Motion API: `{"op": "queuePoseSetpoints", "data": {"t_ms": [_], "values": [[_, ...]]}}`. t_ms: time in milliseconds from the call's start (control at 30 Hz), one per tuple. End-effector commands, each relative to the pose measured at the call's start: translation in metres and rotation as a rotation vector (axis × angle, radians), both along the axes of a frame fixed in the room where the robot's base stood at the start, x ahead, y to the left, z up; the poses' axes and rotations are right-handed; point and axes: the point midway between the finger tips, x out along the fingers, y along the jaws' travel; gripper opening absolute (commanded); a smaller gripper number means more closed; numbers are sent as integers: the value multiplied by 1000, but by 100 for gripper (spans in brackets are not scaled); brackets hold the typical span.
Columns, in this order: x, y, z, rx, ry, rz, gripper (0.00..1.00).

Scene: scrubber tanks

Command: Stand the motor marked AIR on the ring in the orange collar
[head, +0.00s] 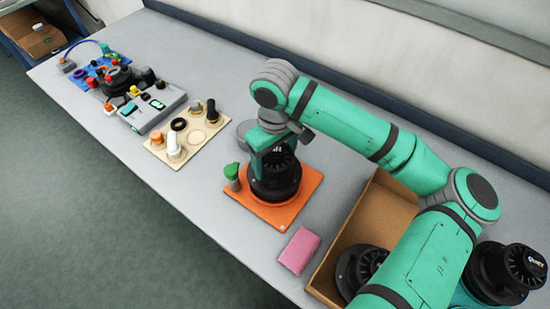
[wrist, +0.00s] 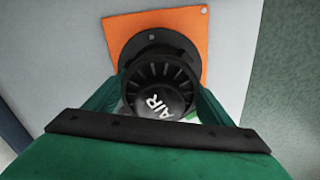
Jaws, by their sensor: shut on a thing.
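The motor marked AIR (wrist: 158,92) is black and finned, with white lettering on its top in the wrist view. In the head view the motor (head: 276,178) is upright over the orange plate (head: 308,180). My gripper (head: 270,152) is shut on the motor's upper part from above; in the wrist view its green fingers (wrist: 160,88) flank it. A wider black round part (wrist: 152,42) shows beneath the motor on the orange plate (wrist: 190,22). The ring is hidden, and I cannot tell whether the motor rests on it or hangs just above.
A green-topped grey piece (head: 232,175) stands close left of the motor. A pink block (head: 299,250) and an open cardboard box (head: 345,235) lie nearer. Another black motor (head: 515,268) is at far right. A beige board (head: 200,138) with several small parts lies beyond the plate.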

Motion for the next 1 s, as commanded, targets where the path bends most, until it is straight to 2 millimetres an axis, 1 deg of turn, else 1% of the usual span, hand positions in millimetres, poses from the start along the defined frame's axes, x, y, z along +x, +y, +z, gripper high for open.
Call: {"op": "queuePoseSetpoints", "data": {"t_ms": [767, 800, 867, 1000], "values": [[1, 0, -1, 1, -3, 0, 13], [1, 0, -1, 1, -3, 0, 82], [1, 0, -1, 0, -2, 0, 97], [0, 0, -1, 0, -2, 0, 97]]}}
